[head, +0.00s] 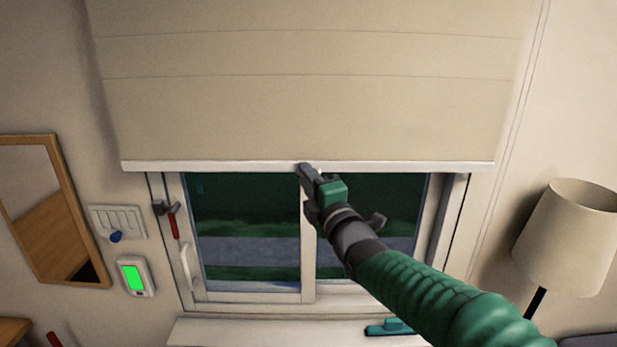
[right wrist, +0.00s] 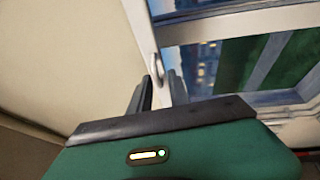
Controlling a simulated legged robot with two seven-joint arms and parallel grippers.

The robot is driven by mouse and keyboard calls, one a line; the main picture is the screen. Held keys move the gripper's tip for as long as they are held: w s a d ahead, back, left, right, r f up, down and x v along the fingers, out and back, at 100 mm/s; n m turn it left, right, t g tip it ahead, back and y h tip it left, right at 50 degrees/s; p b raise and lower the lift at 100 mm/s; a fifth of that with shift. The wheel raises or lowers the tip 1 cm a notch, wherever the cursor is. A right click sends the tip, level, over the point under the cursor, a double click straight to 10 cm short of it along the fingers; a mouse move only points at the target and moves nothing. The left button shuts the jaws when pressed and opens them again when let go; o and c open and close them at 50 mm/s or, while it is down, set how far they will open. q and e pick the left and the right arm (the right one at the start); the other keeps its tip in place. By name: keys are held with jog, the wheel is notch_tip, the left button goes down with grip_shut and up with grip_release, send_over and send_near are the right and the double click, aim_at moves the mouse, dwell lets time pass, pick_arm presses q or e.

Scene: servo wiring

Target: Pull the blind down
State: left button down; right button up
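The beige blind (head: 300,100) hangs over the upper part of the window, with a white bar (head: 220,166) along its bottom edge. My right gripper (head: 304,170) reaches up to the middle of this bar, its tips overlapping the bar's lower edge. In the right wrist view, the right gripper's dark fingers (right wrist: 143,94) are close together, beside the white bar (right wrist: 140,28). A small pale loop (right wrist: 158,66) is at the fingertips. I cannot tell whether the fingers hold it. My left gripper is not in view.
The window (head: 250,235) below the blind has a white frame and a sill (head: 260,332) with a teal object (head: 390,328). A lamp (head: 565,240) stands on the right. A mirror (head: 45,205), a switch panel (head: 118,220) and a green-screened panel (head: 135,277) are on the left wall.

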jog(key=shift+a, duration=0.1)
grip_shut()
jog(key=shift+w+d, duration=0.1)
jog(key=shift+d, duration=0.2)
